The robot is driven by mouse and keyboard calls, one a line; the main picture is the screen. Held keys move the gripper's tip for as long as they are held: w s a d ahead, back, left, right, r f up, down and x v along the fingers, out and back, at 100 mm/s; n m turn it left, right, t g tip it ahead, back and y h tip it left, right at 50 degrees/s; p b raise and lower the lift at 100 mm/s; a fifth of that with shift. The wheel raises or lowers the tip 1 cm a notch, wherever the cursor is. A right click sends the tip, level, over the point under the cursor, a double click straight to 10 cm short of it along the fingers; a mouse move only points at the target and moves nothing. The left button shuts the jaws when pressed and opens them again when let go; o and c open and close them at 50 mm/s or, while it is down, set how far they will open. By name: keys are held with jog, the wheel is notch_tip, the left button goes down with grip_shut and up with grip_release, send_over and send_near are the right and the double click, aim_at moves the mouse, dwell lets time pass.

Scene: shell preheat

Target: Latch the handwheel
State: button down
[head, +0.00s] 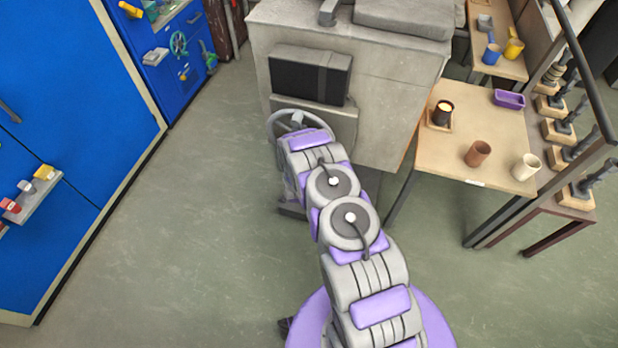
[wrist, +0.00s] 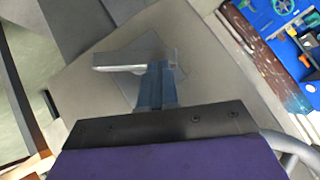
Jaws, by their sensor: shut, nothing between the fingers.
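The handwheel (head: 290,110) is a grey ring on the front of the large grey machine, below its dark window. The end of my arm covers its lower part in the head view. In the wrist view, a curved grey tube at the lower right looks like its rim (wrist: 290,143). My gripper (wrist: 156,82) is shut and empty, its blue-grey fingers pointing towards the machine's plain face. A light grey bar lies across the view just beyond the fingertips; I cannot tell whether they touch. The fingertips are hidden in the head view.
The machine (head: 375,130) stands directly ahead. To its right, a wooden table (head: 440,165) holds a brown cup (head: 478,153), a white cup (head: 525,166) and a purple tray (head: 509,99). Blue cabinets (head: 75,110) line the left. The green floor between is clear.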

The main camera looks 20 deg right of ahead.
jog(key=shift+w+a+f+n+g+h, duration=0.25)
jog(key=shift+w+a+n+g+h, duration=0.25)
jog(key=shift+w+g+h, duration=0.25)
jog(key=shift+w+a+f, duration=0.15)
jog(key=shift+a+f, duration=0.05)
jog(key=shift+a, duration=0.05)
dwell(0.3)
jog(key=shift+r, duration=0.1)
jog(key=w+a+r+p+v, duration=0.1)
jog(key=w+v, duration=0.1)
jog(key=v, duration=1)
jog(key=shift+r+p, duration=0.35)
jog(key=shift+r, duration=0.15)
